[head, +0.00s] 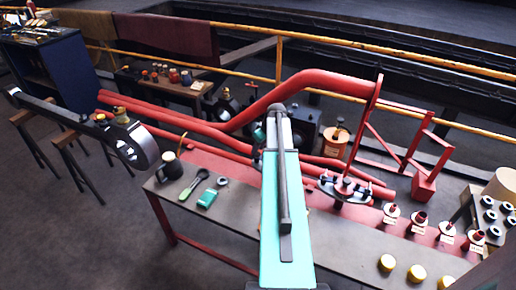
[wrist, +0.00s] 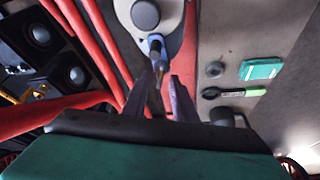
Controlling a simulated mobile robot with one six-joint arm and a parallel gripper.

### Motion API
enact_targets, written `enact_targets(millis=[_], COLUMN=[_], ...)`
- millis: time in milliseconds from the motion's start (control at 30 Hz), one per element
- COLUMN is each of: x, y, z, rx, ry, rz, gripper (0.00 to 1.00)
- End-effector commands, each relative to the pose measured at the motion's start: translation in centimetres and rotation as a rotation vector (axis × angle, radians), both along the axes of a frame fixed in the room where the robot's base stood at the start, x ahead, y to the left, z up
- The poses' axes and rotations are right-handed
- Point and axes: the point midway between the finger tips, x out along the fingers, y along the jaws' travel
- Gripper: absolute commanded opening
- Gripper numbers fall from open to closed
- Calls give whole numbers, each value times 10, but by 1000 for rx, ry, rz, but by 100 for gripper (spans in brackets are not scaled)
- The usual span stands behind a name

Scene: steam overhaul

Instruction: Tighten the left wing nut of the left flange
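In the wrist view a grey oval flange (wrist: 174,17) with a round dark centre (wrist: 145,14) is at the top. A bluish wing nut (wrist: 157,45) sits at its edge nearest my gripper. My gripper (wrist: 161,80) has its two fingers apart, with a gap between them. The wing nut is at or just beyond the fingertips; I cannot tell whether they touch. Another flange with dark wing-like bars (head: 345,189) stands on the bench to the right of my arm.
Red pipes (head: 325,84) run behind the arm and along the bench. On the bench's left lie a dark mug (head: 169,166), a green-handled spoon-like tool (head: 193,185) and a teal box (head: 207,198). Several small red and white parts (head: 419,222) and yellow-topped jars (head: 417,273) are at right.

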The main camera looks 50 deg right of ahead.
Motion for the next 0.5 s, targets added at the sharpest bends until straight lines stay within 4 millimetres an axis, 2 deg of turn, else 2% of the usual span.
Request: enact_targets(millis=[433,500], x=[2,2], y=[0,0], z=[-6,-6], rx=[0,0], ry=[0,0], rz=[0,0], gripper=[25,15])
